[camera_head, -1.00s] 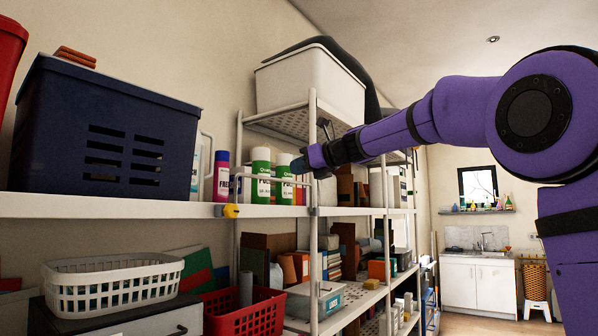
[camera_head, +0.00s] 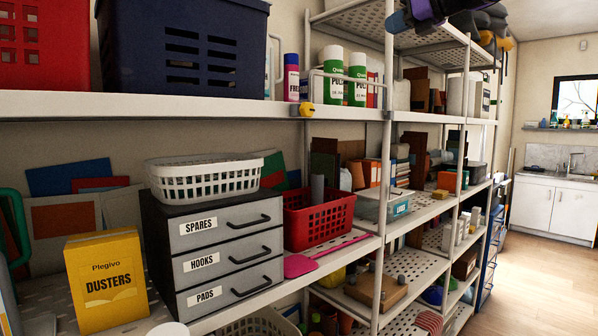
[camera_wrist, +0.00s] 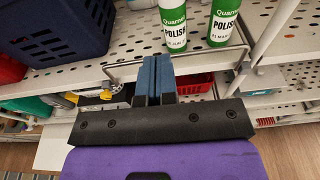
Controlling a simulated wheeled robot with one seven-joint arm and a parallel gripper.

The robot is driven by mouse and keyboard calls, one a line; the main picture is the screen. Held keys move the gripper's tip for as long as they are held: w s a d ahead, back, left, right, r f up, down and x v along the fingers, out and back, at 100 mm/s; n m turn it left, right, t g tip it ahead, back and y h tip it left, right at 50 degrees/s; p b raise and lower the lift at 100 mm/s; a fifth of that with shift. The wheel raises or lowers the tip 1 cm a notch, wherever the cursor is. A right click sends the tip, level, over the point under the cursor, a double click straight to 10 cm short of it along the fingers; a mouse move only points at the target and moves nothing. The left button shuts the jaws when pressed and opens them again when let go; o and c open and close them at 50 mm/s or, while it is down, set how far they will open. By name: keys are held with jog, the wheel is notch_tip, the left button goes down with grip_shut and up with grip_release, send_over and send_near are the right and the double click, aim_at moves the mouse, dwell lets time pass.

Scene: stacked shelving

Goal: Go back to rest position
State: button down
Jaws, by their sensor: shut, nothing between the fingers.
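My gripper (camera_wrist: 154,78) shows in the wrist view with its two blue fingers pressed together and nothing between them. It points toward the wire rail at the front edge of a perforated shelf (camera_wrist: 90,75), with two green and white polish bottles (camera_wrist: 173,28) just beyond. I cannot tell whether the fingers touch the rail. In the head view only a small part of my purple arm and the gripper's end show at the top edge, in front of the upper shelves; the rest of the arm is out of frame.
A navy basket (camera_head: 185,50) and a red bin (camera_head: 42,45) stand on the upper shelf. Below are a drawer unit (camera_head: 215,235), a white basket (camera_head: 205,180), a red basket (camera_head: 318,218) and a yellow dusters box (camera_head: 106,280). Open floor (camera_head: 530,280) lies at the right.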

jog(key=s+d+r+m+t+h, duration=0.1)
jog(key=s+d+m+t+h, duration=0.35)
jog(key=m, duration=0.85)
jog(key=s+d+f+m+h, duration=0.2)
jog(key=s+f+m+h, duration=0.3)
jog(key=m, duration=0.4)
jog(key=s+d+f+m+h, duration=0.2)
jog(key=s+f+m, duration=0.3)
jog(key=f+m, duration=0.3)
jog(key=s+a+f+m+g, duration=0.2)
jog(key=s+f+m+g, duration=0.2)
jog(key=s+f, duration=0.3)
jog(key=s+a+f+m+g+y, duration=0.1)
jog(key=s+f+m+g, duration=0.3)
jog(key=s+f, duration=0.4)
jog(key=s+a+f+m+g+y, duration=0.1)
jog(key=s+a+f+m+g, duration=0.2)
jog(key=s+f, duration=0.4)
notch_tip(320, 180, down, 8)
jog(key=shift+s+f+m+g, duration=0.15)
jog(key=shift+s+m+g, duration=0.3)
jog(key=shift+m, duration=0.65)
